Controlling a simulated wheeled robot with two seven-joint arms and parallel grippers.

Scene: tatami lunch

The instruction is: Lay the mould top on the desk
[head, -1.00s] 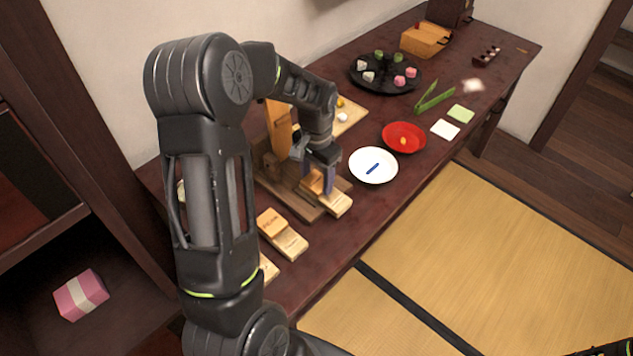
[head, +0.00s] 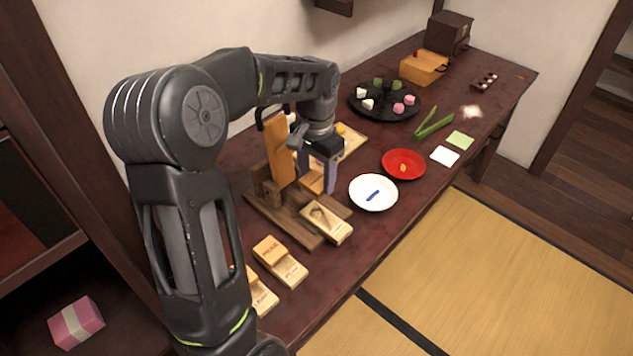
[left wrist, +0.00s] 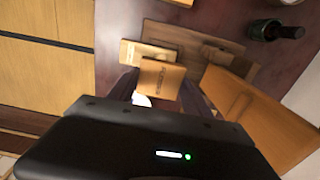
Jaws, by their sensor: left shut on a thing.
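The mould top (head: 312,183), a small orange-tan wooden block, is between the fingers of my left gripper (head: 318,182). My left gripper is shut on it and holds it just behind and above the mould base. The mould top also shows in the left wrist view (left wrist: 160,79), with lettering on its face. The pale mould base (head: 327,222), with a dark hollow in its top, sits on the brown wooden stand (head: 285,222). The desk (head: 375,238) is dark reddish wood. My right gripper is in neither view.
An upright orange board (head: 279,150) rises from the stand close left of my gripper. A white plate (head: 362,205) with a blue stick and a red dish (head: 403,174) lie right. Another mould (head: 281,262) lies in front. Bare desk shows along the front edge.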

